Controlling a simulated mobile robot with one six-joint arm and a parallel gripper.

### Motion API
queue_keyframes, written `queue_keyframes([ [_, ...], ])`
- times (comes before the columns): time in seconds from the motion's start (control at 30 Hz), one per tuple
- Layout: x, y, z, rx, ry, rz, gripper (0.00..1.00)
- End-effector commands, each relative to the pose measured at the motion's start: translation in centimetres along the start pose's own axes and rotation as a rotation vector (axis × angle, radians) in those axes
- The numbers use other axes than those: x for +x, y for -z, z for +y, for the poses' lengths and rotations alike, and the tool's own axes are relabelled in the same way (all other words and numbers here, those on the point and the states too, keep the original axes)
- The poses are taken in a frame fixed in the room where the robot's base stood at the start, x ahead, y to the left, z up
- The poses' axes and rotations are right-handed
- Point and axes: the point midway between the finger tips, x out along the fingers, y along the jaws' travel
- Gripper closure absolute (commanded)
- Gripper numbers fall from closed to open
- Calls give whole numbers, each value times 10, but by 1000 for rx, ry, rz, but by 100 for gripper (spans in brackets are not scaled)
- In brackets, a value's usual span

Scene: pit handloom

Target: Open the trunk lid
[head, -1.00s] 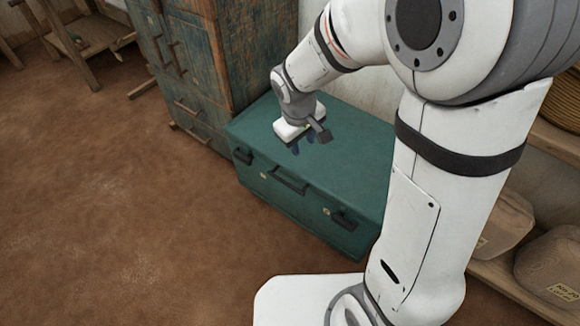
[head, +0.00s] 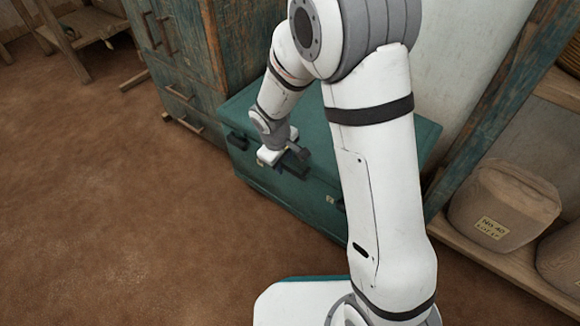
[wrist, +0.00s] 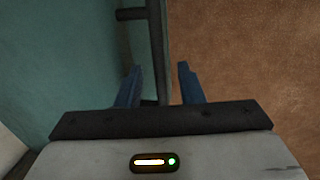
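The teal trunk (head: 315,205) stands against the wall, and its lid (head: 415,135) looks shut. My gripper (head: 284,166) is low at the trunk's front, by the middle handle, which it mostly hides in the head view. In the wrist view my gripper (wrist: 159,84) has its two blue fingers apart. A dark handle bar (wrist: 155,45) runs along the trunk (wrist: 75,65) and down towards the space between the fingers. I cannot tell whether the fingers touch it. My arm hides part of the trunk's right side.
A worn wooden cabinet (head: 180,60) stands close at the trunk's left. A wooden shelf (head: 500,262) with a labelled sack (head: 505,205) is at the right. Brown floor (head: 130,220) is open in front and to the left.

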Motion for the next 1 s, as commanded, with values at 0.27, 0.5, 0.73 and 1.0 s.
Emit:
queue_keyframes([
  [0.27,10,0,0,0,0,1,66],
  [0.5,10,0,0,0,0,1,80],
  [0.73,10,0,-1,-1,0,1,98],
  [1.0,10,1,-2,-1,1,1,100],
])
